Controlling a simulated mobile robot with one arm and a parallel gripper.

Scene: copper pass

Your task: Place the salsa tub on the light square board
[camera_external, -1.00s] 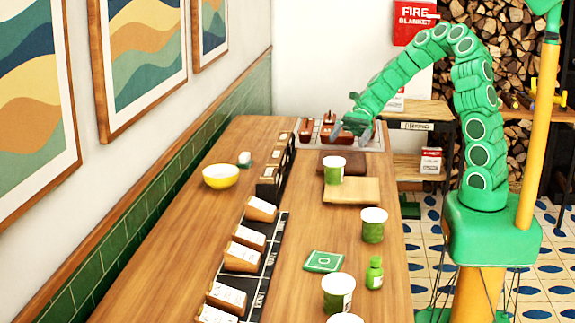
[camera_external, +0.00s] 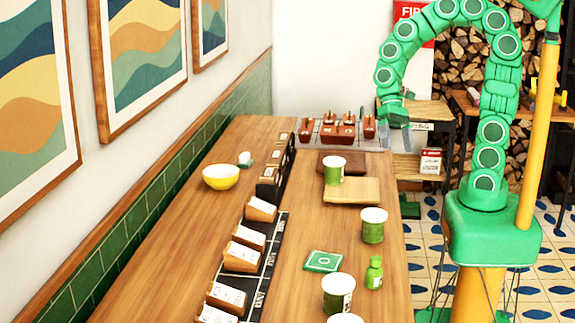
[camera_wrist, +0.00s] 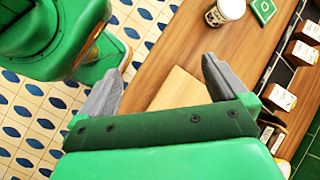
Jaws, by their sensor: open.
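Several green tubs with white lids stand on the counter, and their labels are too small to tell which is salsa. One tub (camera_external: 334,172) stands at the far left edge of the light square board (camera_external: 362,194); I cannot tell if its base rests on it. Another tub (camera_external: 373,227) is closer, and a third tub (camera_external: 338,295) is nearer the front. My gripper (camera_external: 393,115) is raised, open and empty, near the counter's far right corner. In the wrist view the fingers (camera_wrist: 160,85) are apart, with the light board (camera_wrist: 180,92) beyond, partly hidden.
A dark board (camera_external: 368,164) lies behind the light one. Several red-brown containers (camera_external: 340,132) sit on a tray at the far end. A green card (camera_external: 324,261), green bottle (camera_external: 374,273) and yellow bowl (camera_external: 220,177) are on the counter. Labelled boxes (camera_external: 242,257) line the left.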

